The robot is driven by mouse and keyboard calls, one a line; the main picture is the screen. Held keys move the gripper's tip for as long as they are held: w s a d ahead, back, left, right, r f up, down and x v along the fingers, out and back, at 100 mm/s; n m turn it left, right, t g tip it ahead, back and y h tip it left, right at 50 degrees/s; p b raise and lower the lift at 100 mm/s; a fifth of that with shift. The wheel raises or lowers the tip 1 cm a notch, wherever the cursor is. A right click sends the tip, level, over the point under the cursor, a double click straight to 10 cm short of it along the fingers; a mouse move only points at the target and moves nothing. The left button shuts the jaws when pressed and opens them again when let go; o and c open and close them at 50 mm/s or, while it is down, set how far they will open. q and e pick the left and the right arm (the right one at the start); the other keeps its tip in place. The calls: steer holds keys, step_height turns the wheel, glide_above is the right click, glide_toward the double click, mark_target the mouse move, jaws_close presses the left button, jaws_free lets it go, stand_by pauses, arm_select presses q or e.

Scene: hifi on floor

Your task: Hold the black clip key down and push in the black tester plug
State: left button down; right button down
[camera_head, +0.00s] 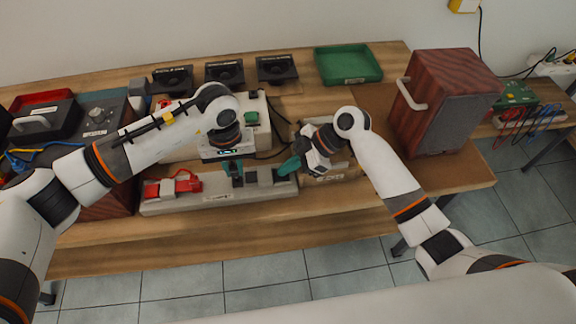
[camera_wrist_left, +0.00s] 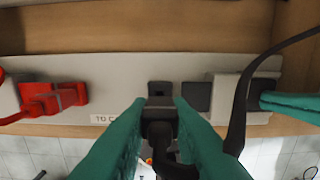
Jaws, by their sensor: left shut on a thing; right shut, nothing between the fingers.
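My left gripper (camera_head: 237,172) is shut on the black tester plug (camera_wrist_left: 158,112), whose black cable runs down and to the right. The left wrist view shows the plug between the teal fingers (camera_wrist_left: 157,108), in front of a dark socket (camera_wrist_left: 160,88) on the pale terminal strip (camera_head: 215,197). I cannot tell whether the plug touches the socket. My right gripper (camera_head: 290,166) is shut, its teal tip (camera_wrist_left: 285,102) at the black clip key (camera_wrist_left: 262,90) beside a grey block (camera_wrist_left: 228,94). The tip appears to touch the key and partly hides it.
A red plug and clip (camera_head: 181,184) sit at the strip's left. A cable (camera_wrist_left: 240,110) arches before the grey block. A wooden speaker (camera_head: 447,100) stands right, a green tray (camera_head: 347,64) behind. The table's front (camera_head: 200,235) is clear.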

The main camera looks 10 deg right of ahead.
arm_select(q)
steer(key=shift+f, duration=1.3)
stand_by(2.8)
steer(key=c, duration=1.2)
jaws_free()
steer(key=shift+c, duration=0.2)
steer(key=shift+d, duration=0.1)
steer(key=shift+r, duration=0.3)
steer(key=r, duration=1.1)
steer(key=shift+s+a+r, duration=0.1)
steer(key=shift+a+r, duration=0.15)
steer(key=shift+r, duration=0.1)
